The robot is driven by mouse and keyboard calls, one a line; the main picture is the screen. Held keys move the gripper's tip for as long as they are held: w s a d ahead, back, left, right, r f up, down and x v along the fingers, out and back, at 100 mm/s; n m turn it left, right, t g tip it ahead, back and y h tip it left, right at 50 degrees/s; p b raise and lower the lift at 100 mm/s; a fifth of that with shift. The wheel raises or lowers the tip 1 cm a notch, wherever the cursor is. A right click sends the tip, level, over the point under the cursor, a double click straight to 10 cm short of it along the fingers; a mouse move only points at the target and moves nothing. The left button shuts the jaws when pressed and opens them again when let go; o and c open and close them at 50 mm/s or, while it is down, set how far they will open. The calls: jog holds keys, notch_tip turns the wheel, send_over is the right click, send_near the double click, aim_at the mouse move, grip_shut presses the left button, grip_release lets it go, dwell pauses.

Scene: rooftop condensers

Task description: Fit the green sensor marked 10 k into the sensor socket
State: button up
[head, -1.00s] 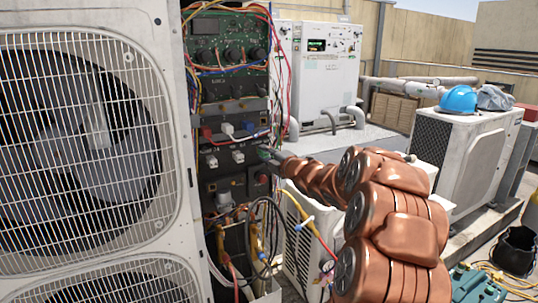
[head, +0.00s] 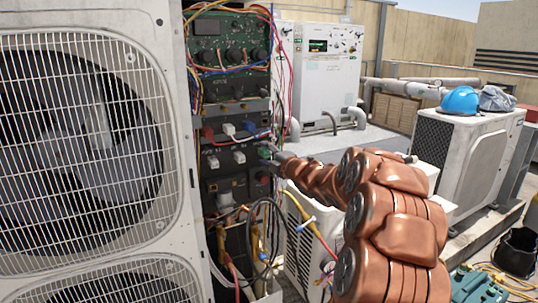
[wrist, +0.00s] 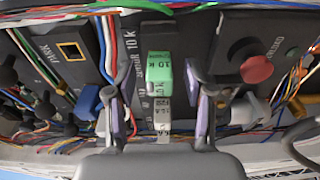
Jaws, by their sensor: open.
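The green sensor (wrist: 159,72), marked 10 K, sits upright against the dark panel beside printing that reads 10 k. Its body covers the socket behind it, so I cannot see how deep it is seated. A pale tag with small print hangs below it. My gripper (wrist: 158,92) is open, with one finger on each side of the sensor and a visible gap to both. In the head view the green sensor (head: 264,152) shows at the panel's right edge, just left of the tip of my gripper (head: 276,155).
A red button (wrist: 257,68) is right of the sensor, and a brass-rimmed port (wrist: 71,50) is left. A blue plug (wrist: 88,102) is close outside the left finger. Loose wires (head: 265,225) hang below the panel. The fan unit (head: 80,150) stands left.

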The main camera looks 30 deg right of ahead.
jog(key=s, duration=1.2)
jog(key=shift+d, duration=0.4)
jog(key=s+a+f+m+g+p, duration=0.2)
jog(key=s+a+m+g, duration=0.4)
jog(key=s+a, duration=0.3)
jog(key=s+a+f+m+g+p, duration=0.2)
jog(key=s+a+m+g+p, duration=0.3)
jog(key=s+a, duration=0.5)
jog(key=s+a+f+m+g+h+p, duration=0.1)
jog(key=s+a+m+g+p, duration=0.3)
jog(key=s, duration=1.6)
jog(key=a+m+g, duration=0.3)
jog(key=a+g, duration=0.1)
jog(key=a, duration=0.1)
jog(key=shift+s+a+f+m+g, duration=0.2)
jog(key=shift+a+f+m+g, duration=0.1)
jog(key=shift+f+m+g, duration=0.1)
